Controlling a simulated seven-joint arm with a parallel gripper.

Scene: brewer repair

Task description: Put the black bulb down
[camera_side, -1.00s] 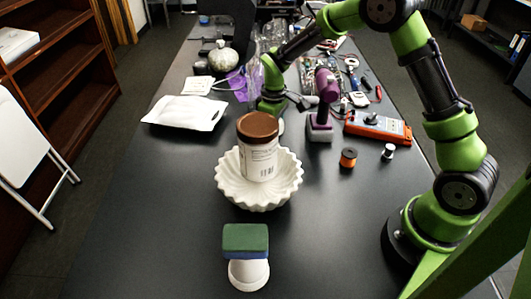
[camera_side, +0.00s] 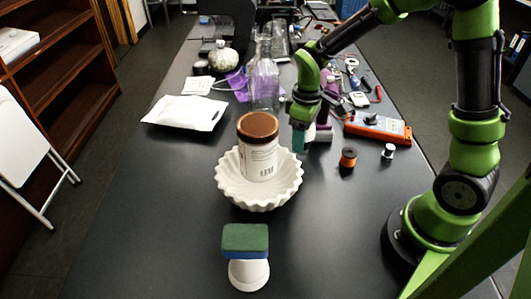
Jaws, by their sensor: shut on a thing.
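My gripper (camera_side: 302,122) points down just behind and to the right of the brown-lidded jar. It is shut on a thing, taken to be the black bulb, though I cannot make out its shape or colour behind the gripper. A small teal patch (camera_side: 298,141) shows below the gripper, just left of the purple stand; I cannot tell what it belongs to.
The brown-lidded jar (camera_side: 259,158) stands in a white fluted bowl (camera_side: 257,199). A purple stand (camera_side: 322,132), orange meter (camera_side: 378,128) and spools are to the right. Clear glassware (camera_side: 263,85) stands behind. A green-blue sponge (camera_side: 246,239) is in front. The table's left front is clear.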

